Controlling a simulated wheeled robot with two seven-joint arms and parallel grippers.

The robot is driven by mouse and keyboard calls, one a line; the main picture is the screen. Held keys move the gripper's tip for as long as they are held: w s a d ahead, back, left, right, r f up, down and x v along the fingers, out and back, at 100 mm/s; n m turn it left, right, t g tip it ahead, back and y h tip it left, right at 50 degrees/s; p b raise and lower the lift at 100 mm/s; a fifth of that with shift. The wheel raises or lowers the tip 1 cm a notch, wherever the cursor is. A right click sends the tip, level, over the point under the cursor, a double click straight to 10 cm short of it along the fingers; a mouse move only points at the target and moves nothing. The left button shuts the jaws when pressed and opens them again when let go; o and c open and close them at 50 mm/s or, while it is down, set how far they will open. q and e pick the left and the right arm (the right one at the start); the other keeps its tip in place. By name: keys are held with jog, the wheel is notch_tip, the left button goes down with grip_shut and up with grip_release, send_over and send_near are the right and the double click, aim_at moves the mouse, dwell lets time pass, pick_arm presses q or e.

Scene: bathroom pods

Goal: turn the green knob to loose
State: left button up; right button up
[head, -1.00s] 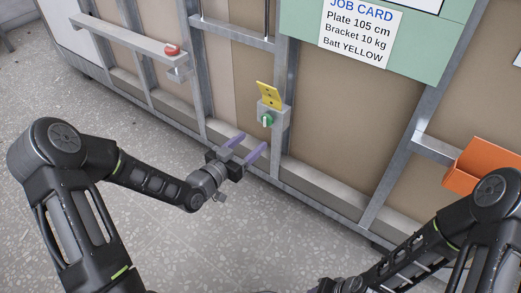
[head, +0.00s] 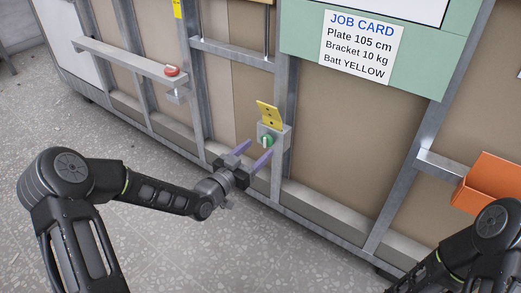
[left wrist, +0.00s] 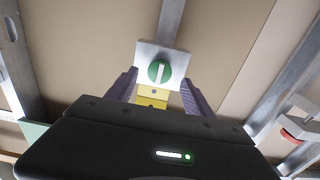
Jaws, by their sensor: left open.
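The green knob (head: 266,141) with a white bar sits on a small grey box (head: 283,136) fixed to the metal frame, below a yellow plate (head: 268,114). In the left wrist view the knob (left wrist: 159,71) shows between and beyond the purple fingers, its white bar close to upright. My left gripper (head: 256,153) is open and empty. Its fingers point at the knob from in front, and I see no contact. In the head view my right arm shows at the lower right, but its gripper is out of the picture.
A red button (head: 171,71) sits on a grey rail to the left, and it also shows in the left wrist view (left wrist: 298,127). An orange bin (head: 487,183) is on the right. A job card (head: 360,46) hangs above. The speckled floor in front is clear.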

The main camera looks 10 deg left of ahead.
aim_at(267, 141)
pick_arm(q)
jog(key=shift+x, duration=1.3)
grip_shut()
